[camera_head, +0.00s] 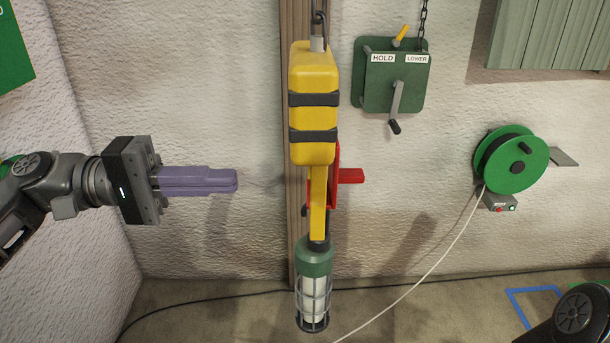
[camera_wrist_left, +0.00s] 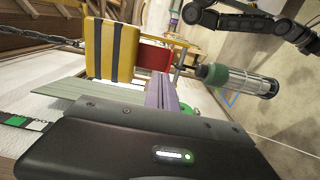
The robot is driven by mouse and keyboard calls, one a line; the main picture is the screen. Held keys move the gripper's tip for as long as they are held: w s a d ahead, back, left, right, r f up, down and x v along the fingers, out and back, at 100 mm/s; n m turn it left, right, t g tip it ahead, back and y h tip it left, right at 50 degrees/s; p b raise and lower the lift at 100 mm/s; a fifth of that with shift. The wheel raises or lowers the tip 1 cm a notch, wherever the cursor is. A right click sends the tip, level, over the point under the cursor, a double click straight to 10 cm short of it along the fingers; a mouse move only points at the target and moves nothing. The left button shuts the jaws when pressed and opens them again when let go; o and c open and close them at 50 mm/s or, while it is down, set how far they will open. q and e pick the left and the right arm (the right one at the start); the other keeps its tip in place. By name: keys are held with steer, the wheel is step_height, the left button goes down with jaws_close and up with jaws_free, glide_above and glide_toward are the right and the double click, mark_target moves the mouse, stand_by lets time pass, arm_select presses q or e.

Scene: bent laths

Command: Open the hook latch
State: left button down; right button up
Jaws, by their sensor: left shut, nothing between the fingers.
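A yellow hook block (camera_head: 312,75) with black bands hangs from a chain in the head view. Its yellow hook (camera_head: 318,190) points down, with a red latch (camera_head: 350,176) at its right side. A green caged lamp (camera_head: 314,265) hangs below the hook. My left gripper (camera_head: 236,181) has purple fingers, shut and empty, pointing right, to the left of the hook and apart from it. The left wrist view shows the fingers (camera_wrist_left: 160,92), with the yellow block (camera_wrist_left: 112,50), the red part (camera_wrist_left: 153,55) and the lamp (camera_wrist_left: 235,80) beyond. My right gripper is not seen.
A green winch box (camera_head: 390,75) marked HOLD and LOWER, with a crank, is on the wall at right. A green cable reel (camera_head: 515,160) is further right, its white cord trailing down. A wooden post (camera_head: 297,225) stands behind the hook. Free space lies between my fingers and the hook.

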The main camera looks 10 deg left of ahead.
mark_target(330, 185)
arm_select(q)
steer(key=p+x, duration=0.2)
steer(key=x, duration=0.9)
steer(key=shift+d, duration=0.25)
steer(key=shift+f, duration=0.1)
steer(key=d+h+b, duration=0.1)
steer(key=b, duration=0.5)
steer(key=d+f+h+b, duration=0.1)
steer(key=h+b, duration=0.1)
steer(key=b, duration=0.5)
steer(key=shift+w+f+t, duration=0.2)
steer(key=shift+w+t, duration=0.1)
steer(key=shift+t, duration=0.1)
steer(key=shift+w+d+r+b, duration=0.1)
steer(key=shift+d+b, duration=0.05)
steer(key=shift+b, duration=0.2)
steer(key=shift+d+r, duration=0.2)
steer(key=shift+r, duration=0.1)
